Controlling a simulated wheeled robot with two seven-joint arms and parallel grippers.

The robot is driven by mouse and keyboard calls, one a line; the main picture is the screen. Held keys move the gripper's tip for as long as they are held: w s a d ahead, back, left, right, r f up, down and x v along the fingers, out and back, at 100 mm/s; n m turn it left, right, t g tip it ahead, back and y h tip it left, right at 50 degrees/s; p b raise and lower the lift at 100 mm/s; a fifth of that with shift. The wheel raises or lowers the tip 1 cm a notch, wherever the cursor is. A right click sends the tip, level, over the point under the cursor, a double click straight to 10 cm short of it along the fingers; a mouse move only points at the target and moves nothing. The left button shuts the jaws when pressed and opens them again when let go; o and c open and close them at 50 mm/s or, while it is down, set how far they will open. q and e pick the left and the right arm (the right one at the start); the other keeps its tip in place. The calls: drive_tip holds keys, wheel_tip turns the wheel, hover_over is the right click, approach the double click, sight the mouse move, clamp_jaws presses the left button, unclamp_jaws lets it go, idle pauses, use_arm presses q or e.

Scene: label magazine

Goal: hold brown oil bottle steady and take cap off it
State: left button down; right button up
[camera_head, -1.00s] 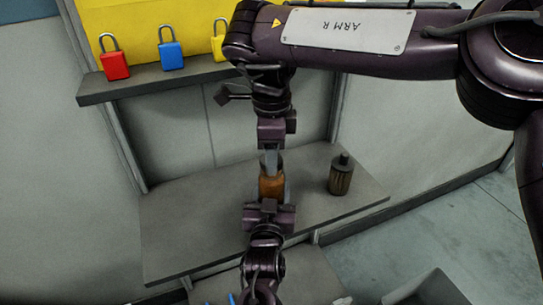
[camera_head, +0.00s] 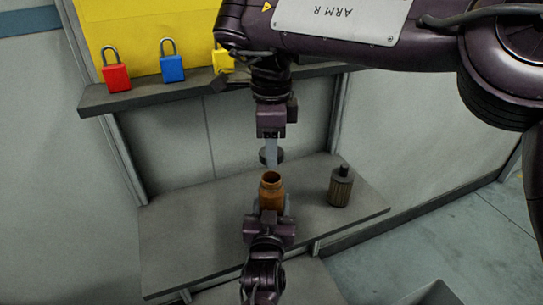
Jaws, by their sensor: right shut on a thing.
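The brown oil bottle (camera_head: 270,192) stands upright above the grey shelf, its round mouth open and bare. My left gripper (camera_head: 271,210) is around its lower body from the near side, with a finger on either side, and looks shut on it. The dark cap (camera_head: 271,157) is a little above the bottle mouth, apart from it. My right gripper (camera_head: 271,150) comes down from above and is shut on the cap. My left gripper hides the bottle's base.
A dark ribbed bottle (camera_head: 340,186) stands on the grey shelf (camera_head: 185,235) to the right. Above, red (camera_head: 116,72), blue (camera_head: 172,63) and yellow (camera_head: 222,60) padlocks stand on a narrow ledge (camera_head: 150,97) before a yellow panel. The shelf's left part is clear.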

use_arm(q)
drive_tip(key=c, duration=0.6)
unclamp_jaws()
drive_tip(key=shift+o, duration=0.2)
drive_tip(key=shift+s, duration=0.1)
